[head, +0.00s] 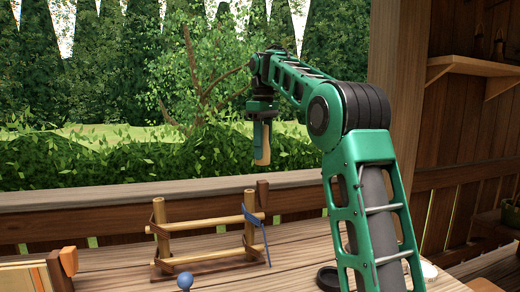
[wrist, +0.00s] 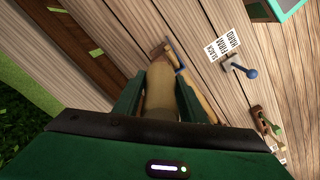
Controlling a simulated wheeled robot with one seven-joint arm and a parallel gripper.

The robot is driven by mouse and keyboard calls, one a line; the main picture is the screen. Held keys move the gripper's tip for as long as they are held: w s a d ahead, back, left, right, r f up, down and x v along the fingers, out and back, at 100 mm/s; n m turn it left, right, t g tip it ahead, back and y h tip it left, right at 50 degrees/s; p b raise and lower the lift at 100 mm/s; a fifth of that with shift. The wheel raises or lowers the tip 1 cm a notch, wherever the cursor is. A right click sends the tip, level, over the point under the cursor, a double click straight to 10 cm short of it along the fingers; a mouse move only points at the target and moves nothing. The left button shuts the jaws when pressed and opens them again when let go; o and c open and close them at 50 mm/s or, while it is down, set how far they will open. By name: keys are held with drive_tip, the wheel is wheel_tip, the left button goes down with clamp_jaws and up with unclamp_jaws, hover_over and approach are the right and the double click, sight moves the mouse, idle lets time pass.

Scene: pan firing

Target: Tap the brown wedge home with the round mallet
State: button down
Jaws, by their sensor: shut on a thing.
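My gripper (head: 261,118) is raised above and behind the wooden frame (head: 208,224). It is shut on a pale, rounded wooden piece (head: 263,150), apparently the round mallet, which hangs down below the fingers. In the wrist view the pale piece (wrist: 160,92) fills the space between the green fingers (wrist: 158,82). A small brown block (head: 262,190), which looks like the brown wedge, sits near the upper right end of the frame. In the head view the held piece is apart from it. The wrist view shows the frame partly hidden behind my gripper.
A blue-knobbed lever (head: 184,282) stands in front of the frame; the wrist view shows its label (wrist: 225,45) reading slack, firm, hard. A blue strip (head: 255,228) leans on the right post. Orange and brown pieces (head: 68,262) stand at left. A dark round dish (head: 328,277) is near my arm.

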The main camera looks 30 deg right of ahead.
sight(263, 163)
drive_tip(key=shift+s+r, duration=0.1)
idle(0.3)
wheel_tip(263, 163, down, 6)
drive_tip(key=shift+f, duration=0.15)
drive_tip(key=shift+r, duration=1.55)
drive_tip(key=shift+r, duration=1.4)
